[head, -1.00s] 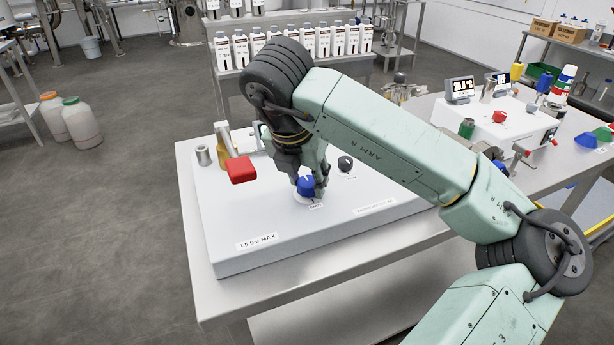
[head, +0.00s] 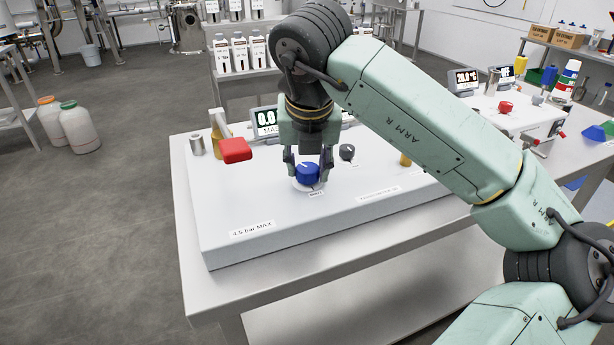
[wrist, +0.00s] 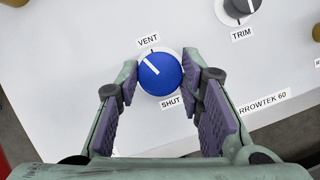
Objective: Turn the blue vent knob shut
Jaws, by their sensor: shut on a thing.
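The blue vent knob (head: 307,174) sits on the white panel's top, on a round white base. It also shows in the wrist view (wrist: 163,77), with its white line pointing to the upper left. The VENT label (wrist: 148,40) is above it and the SHUT label (wrist: 170,101) is below it, on the side away from the line. My gripper (head: 308,165) points down with one finger on each side of the knob. In the wrist view my gripper (wrist: 161,80) is shut on the knob, left and right.
A red-handled lever (head: 235,150) stands left of the knob. A dark TRIM knob (head: 347,152) is close on the right. A display (head: 266,121) stands behind my gripper.

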